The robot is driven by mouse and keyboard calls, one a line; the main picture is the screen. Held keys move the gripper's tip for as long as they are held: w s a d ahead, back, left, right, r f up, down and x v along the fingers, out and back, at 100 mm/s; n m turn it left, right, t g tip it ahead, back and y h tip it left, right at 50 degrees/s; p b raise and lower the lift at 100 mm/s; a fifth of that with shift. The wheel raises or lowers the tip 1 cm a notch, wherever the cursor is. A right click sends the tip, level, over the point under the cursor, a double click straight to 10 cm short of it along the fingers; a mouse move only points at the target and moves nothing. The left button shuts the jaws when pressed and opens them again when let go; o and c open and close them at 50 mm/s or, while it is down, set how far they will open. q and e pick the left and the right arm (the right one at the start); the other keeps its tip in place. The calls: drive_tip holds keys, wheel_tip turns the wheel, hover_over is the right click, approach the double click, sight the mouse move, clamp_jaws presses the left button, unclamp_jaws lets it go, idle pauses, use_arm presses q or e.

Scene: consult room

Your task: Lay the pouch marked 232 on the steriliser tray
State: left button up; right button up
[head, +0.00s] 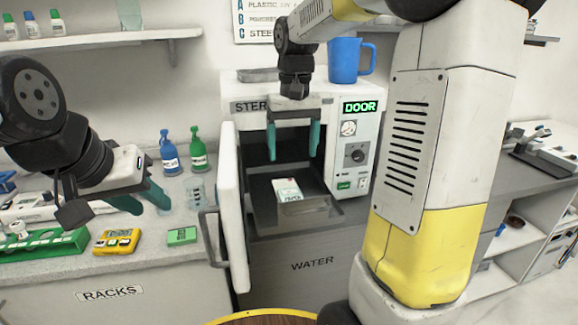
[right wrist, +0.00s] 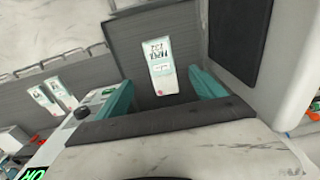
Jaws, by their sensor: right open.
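A white pouch (head: 287,190) with small dark print lies on the grey steriliser tray (head: 320,212), inside the open steriliser (head: 228,95). In the right wrist view the pouch (right wrist: 159,65) shows between and beyond the fingers, its number upside down and hard to read. My right gripper (head: 293,140) is open and empty, pointing down above the pouch at the steriliser's mouth, apart from it. My left gripper (head: 143,198) is open and empty above the left counter.
The steriliser door (head: 230,205) stands open on the left of the chamber. A blue mug (head: 344,60) stands on top. Bottles (head: 168,153), a yellow device (head: 116,241) and a green box (head: 181,236) are on the left counter. Other pouches (right wrist: 43,102) show in the wrist view.

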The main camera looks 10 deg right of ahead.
drive_tip(key=s+r+t+y, duration=0.1)
drive_tip(key=s+t, duration=0.4)
drive_tip(key=s, duration=1.2)
drive_tip(key=shift+s+t+y, duration=0.4)
drive_tip(key=shift+y, duration=0.1)
drive_tip(key=shift+a, duration=0.1)
